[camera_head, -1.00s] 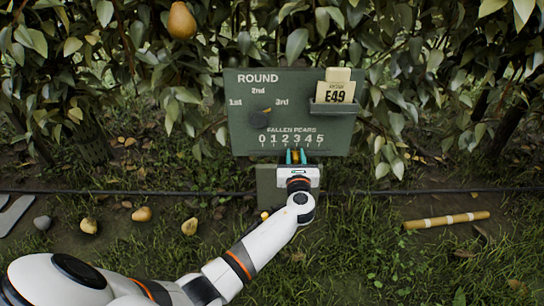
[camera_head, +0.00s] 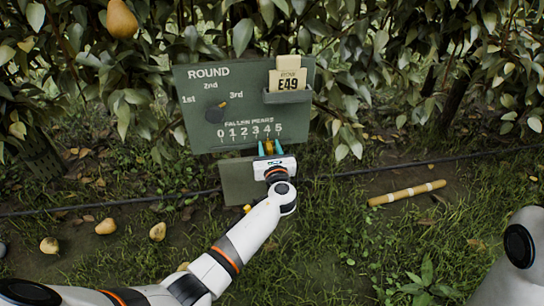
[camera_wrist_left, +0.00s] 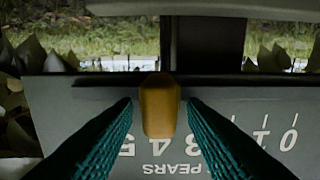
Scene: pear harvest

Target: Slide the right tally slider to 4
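The dark green tally board (camera_head: 235,105) stands in front of the hedge, with a FALLEN PEARS scale from 0 to 5 along its lower part. The right tally slider is a small orange-yellow knob (camera_head: 269,148) just below this scale, near the 4. My left gripper (camera_head: 269,150) reaches up to it, its teal fingers on both sides. In the left wrist view the scale is upside down and the knob (camera_wrist_left: 160,108) lies between the fingertips, which partly cover the digits. My right gripper is not in view; a white part of my body shows at the lower right.
A round dark marker (camera_head: 216,113) sits on the ROUND dial. A card marked E49 (camera_head: 288,82) stands in a holder at upper right. A banded wooden stick (camera_head: 406,192) and several fallen pears (camera_head: 106,226) lie on the ground. A dark hose (camera_head: 130,201) crosses behind.

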